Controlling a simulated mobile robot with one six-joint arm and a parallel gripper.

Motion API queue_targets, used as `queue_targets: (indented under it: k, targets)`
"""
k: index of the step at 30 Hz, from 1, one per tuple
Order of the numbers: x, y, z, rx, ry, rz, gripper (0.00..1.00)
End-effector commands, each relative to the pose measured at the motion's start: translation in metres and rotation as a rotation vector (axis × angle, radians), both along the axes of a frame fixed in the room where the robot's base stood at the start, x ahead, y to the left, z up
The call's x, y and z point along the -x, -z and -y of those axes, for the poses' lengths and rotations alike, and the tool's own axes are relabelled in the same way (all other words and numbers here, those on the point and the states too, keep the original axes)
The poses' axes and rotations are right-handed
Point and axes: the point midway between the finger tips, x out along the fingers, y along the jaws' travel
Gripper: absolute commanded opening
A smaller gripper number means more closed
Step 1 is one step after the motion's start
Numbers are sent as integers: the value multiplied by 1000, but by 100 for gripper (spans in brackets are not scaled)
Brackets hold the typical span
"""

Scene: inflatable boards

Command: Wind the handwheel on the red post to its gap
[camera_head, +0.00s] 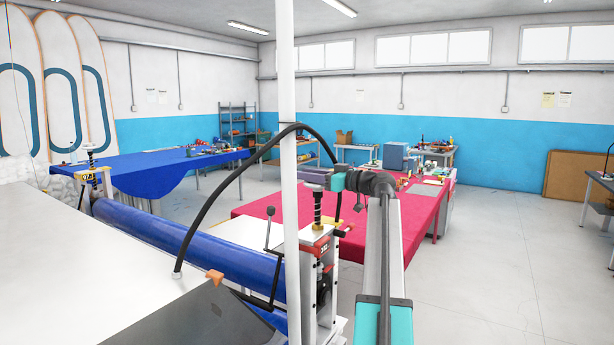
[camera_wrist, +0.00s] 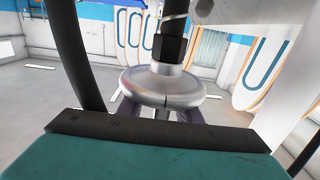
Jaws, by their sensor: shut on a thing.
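The red post (camera_head: 322,246) stands at the near end of the blue roller, right of the white pole, with a dark upright screw (camera_head: 318,208) above its red top. In the wrist view, the silver round handwheel (camera_wrist: 163,92) is straight ahead, below a dark hex nut (camera_wrist: 168,48) on a rod. A thin dark line marks its near rim. My gripper (camera_wrist: 160,113) is shut on the handwheel; its finger ends are partly hidden by the wheel. In the head view, my teal wrist is beside the screw top. The gap setting cannot be read.
The blue roller (camera_head: 225,258) runs from the red post to a yellow-topped post (camera_head: 92,178) at the left. A white pole (camera_head: 287,120) crosses the head view. A red-covered table (camera_head: 420,215) stands behind my arm. Open floor (camera_head: 500,260) lies to the right.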

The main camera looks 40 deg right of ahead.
Motion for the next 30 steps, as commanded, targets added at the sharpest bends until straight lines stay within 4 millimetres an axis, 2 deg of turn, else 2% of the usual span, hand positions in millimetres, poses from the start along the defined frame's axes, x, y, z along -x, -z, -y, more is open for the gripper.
queue_targets:
  k: [13, 30]
  targets:
    - [0, 3, 1, 1, 97, 0, 9]
    - [0, 0, 13, 3, 429, 4, 9]
